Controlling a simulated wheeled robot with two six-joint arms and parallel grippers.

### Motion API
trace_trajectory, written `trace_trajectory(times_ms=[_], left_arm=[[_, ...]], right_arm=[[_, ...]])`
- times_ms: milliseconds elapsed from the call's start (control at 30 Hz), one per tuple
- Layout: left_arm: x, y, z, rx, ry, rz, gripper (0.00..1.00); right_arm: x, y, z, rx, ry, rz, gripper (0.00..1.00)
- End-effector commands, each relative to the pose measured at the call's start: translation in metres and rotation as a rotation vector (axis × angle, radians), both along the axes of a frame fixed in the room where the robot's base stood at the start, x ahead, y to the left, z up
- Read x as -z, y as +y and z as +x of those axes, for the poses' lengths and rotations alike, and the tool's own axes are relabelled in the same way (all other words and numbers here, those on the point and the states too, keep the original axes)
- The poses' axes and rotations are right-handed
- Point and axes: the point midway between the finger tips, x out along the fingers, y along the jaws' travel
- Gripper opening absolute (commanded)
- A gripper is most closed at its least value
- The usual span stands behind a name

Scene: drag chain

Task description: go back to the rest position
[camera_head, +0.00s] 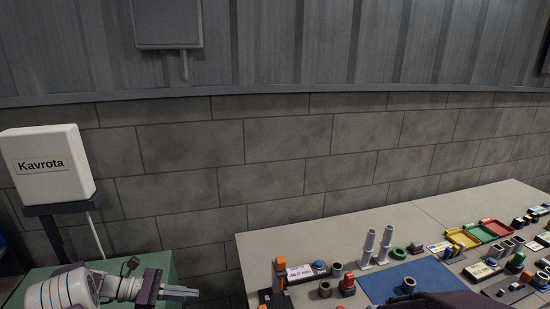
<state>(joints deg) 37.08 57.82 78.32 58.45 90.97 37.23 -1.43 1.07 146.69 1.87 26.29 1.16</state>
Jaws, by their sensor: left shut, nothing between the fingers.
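My left gripper (180,291) is at the lower left, its arm coming in from the left edge. Its fingers point right and are shut with nothing between them. It is in front of a green-topped surface (160,262) and apart from the objects on the grey table (300,240). A dark rounded shape at the bottom edge, right of centre, is cut off, and I cannot tell what it is. My right gripper does not show.
The table holds a blue mat (395,281) with a grey ring (408,285), two pale upright cylinders (386,240), coloured trays (480,233) and several small parts. A white Kavrota box (45,163) stands at left. The table's back left is clear.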

Motion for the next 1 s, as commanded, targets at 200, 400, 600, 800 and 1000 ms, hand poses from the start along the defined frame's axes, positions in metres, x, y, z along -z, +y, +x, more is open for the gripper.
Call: trace_trajectory(times_ms=[200, 400, 600, 800, 1000], left_arm=[[-0.038, -0.042, 0.004, 0.108, -0.062, 0.045, 0.0], [-0.068, -0.105, -0.029, 0.29, -0.084, 0.147, 0.0], [-0.06, -0.154, -0.108, 0.576, -0.184, 0.441, 0.0], [-0.003, -0.114, -0.201, 1.061, -0.54, 0.915, 0.0], [0.034, -0.065, -0.204, 1.391, -0.838, 1.127, 0.0]], right_arm=[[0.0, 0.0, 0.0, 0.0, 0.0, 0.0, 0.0], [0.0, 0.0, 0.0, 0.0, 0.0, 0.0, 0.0], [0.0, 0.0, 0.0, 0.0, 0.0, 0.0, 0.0], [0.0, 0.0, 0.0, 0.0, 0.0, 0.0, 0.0], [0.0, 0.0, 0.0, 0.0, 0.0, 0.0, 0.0]])
